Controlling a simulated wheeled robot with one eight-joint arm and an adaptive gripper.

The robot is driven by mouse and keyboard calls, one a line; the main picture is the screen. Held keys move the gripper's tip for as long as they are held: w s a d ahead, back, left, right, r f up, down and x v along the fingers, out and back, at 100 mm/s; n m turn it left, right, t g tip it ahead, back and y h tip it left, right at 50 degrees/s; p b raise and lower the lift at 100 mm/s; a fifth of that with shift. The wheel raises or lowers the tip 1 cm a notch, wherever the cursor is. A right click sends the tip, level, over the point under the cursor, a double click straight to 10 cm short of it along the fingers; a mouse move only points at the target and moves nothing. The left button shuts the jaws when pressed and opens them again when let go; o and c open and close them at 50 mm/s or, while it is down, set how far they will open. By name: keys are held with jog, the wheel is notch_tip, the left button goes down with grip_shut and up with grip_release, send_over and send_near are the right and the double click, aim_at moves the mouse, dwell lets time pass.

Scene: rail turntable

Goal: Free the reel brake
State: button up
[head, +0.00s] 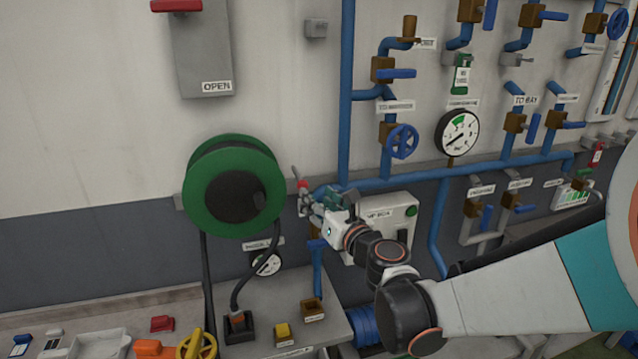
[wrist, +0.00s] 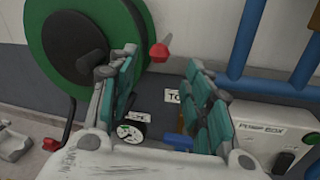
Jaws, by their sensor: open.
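The green hose reel (head: 200,205) with a dark hub is mounted on the wall, left of my gripper; it also fills the upper left of the wrist view (wrist: 45,50). A small red knob (wrist: 158,53), which looks like the reel brake's handle, stands just right of the reel. In the head view the red part (head: 302,184) shows at the tips of my gripper (head: 308,200). In the wrist view my gripper (wrist: 160,65) is open, and the knob appears between and beyond its fingertips. I cannot tell whether a finger touches it. The brake's mounting is not clearly seen.
Blue pipes (head: 347,100) and a pressure gauge (head: 457,133) are farther right. A black hose (head: 255,268) hangs from the reel to the bench (head: 262,318) below. The wall above my gripper is clear.

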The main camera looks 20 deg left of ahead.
aim_at(303, 185)
jog(key=x, duration=0.8)
jog(key=shift+w+a, duration=0.25)
jog(key=shift+c, duration=0.6)
grip_shut()
